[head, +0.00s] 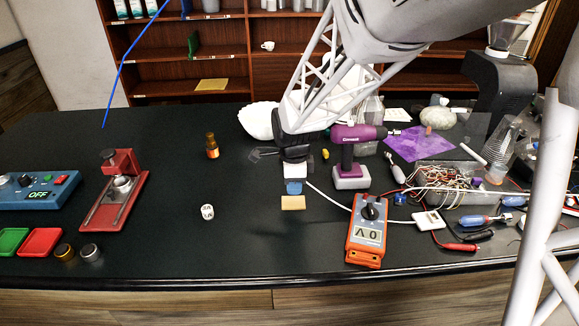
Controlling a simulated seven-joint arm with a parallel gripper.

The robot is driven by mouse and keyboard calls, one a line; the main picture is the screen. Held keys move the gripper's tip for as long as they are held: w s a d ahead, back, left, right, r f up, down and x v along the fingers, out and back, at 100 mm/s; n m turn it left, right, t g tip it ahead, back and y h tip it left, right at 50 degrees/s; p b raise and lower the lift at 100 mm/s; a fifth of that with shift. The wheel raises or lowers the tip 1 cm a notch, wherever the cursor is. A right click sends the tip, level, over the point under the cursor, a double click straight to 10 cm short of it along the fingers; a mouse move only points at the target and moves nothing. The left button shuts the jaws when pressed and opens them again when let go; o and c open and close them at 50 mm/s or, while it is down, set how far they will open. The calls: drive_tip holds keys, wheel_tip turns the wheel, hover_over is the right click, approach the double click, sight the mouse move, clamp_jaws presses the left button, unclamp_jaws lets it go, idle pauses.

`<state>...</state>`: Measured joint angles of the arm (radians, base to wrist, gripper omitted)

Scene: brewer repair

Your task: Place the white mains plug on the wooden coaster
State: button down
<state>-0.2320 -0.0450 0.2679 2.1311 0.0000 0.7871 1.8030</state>
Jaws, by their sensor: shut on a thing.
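My gripper (295,158) points down over the middle of the dark worktop. It is shut on a small white block, which looks like the white mains plug (296,170). A thin white cable runs from near it to the right, behind the multimeter. A small blue piece (294,187) shows just below the plug; I cannot tell if it is joined to it. The wooden coaster (293,203), a small tan square, lies just in front of these, with its visible top bare. The fingertips are small and partly hidden.
An orange multimeter (367,232) and a purple drill (350,160) stand to the right. A grey tray of wires (455,194) is further right. A brown bottle (212,146) and a small white item (207,212) are left. The worktop in front of the coaster is clear.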

drive_tip(key=shift+w+f, duration=0.1)
idle(0.3)
drive_tip(key=shift+f, duration=1.65)
drive_tip(key=shift+f, duration=0.15)
drive_tip(key=c, duration=1)
unclamp_jaws()
drive_tip(key=shift+c, duration=0.2)
wheel_tip(320, 180, up, 12)
drive_tip(key=shift+r, duration=0.2)
